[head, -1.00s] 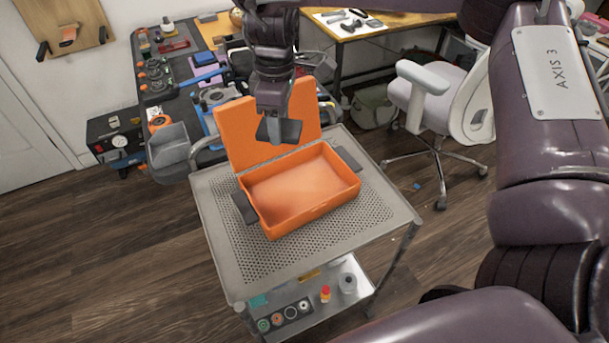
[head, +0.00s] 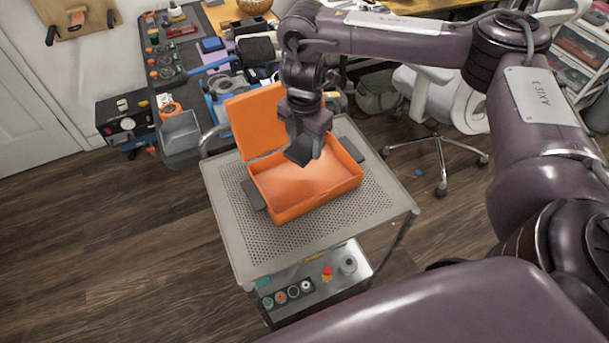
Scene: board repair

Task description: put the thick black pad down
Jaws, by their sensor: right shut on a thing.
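My right gripper (head: 306,139) hangs over the open orange case, pointing down. It is shut on the thick black pad (head: 299,152), a small dark block that shows just below the fingers. The pad is above the back part of the case; whether it touches anything inside cannot be told. The orange case (head: 285,213) sits on the perforated top of a grey cart with its lid (head: 250,118) raised at the back. The visible floor of the case is bare. My left gripper is not in view.
The cart top (head: 235,252) has bare room in front of the case. Black pieces (head: 253,195) sit at the case's two ends. A workbench with tools (head: 185,75) stands behind, and a white office chair (head: 440,100) is at the right.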

